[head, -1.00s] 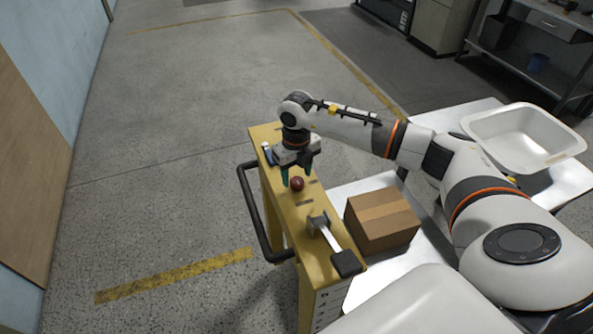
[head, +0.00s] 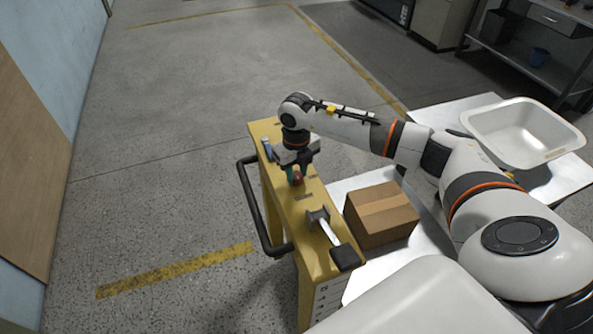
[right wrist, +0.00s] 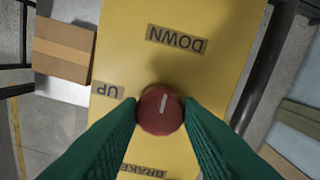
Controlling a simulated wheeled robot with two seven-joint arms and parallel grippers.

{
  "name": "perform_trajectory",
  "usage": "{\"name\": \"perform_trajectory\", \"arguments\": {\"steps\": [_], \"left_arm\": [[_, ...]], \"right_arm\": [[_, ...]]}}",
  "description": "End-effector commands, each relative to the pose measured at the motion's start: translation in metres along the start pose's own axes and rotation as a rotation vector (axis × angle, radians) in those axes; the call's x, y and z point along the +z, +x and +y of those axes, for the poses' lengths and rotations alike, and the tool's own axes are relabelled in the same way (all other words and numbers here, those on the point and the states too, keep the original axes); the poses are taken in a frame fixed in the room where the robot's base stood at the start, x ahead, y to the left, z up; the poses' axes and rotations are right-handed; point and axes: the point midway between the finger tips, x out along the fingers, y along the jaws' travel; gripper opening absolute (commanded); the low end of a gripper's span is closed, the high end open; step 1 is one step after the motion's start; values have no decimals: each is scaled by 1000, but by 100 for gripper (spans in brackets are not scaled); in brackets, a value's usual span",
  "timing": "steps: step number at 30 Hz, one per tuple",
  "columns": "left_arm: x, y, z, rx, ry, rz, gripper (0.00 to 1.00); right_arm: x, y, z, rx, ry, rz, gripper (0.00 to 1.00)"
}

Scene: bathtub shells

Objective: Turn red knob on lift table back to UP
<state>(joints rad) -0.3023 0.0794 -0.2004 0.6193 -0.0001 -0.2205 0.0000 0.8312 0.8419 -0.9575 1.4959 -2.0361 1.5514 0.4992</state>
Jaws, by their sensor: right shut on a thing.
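The red knob (head: 298,178) sits on top of the yellow lift table panel (head: 318,249). In the right wrist view the round knob (right wrist: 161,112) has a short pale mark pointing toward the DOWN label (right wrist: 177,39). The UP label (right wrist: 108,90) lies to the left of the knob and the BRAKE label (right wrist: 143,171) below it. My right gripper (head: 297,175) points down with its green fingers shut on the knob, one on each side (right wrist: 161,112). My left gripper is not in view.
A grey lever with a black grip (head: 345,260) is on the panel's near end. A black handle bar (head: 258,215) runs along its left side. A cardboard box (head: 380,216) and a white shell (head: 523,133) stand to the right. The floor at left is clear.

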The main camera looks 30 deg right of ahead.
Motion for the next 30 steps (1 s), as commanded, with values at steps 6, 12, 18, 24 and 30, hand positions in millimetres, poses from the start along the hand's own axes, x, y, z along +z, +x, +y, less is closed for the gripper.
{"name": "perform_trajectory", "arguments": {"steps": [6, 12, 18, 24, 30], "left_arm": [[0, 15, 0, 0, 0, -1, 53], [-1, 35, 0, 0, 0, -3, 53], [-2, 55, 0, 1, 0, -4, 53], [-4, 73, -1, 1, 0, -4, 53], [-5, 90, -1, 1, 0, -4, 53]], "right_arm": [[-1, 2, 0, 0, -97, 3, 9], [-1, 4, 1, 1, -258, 3, 9], [-1, 4, 1, 2, -449, 3, 9], [-1, 3, 1, 2, -638, 4, 9], [-1, 3, 1, 2, -828, 4, 9]]}}
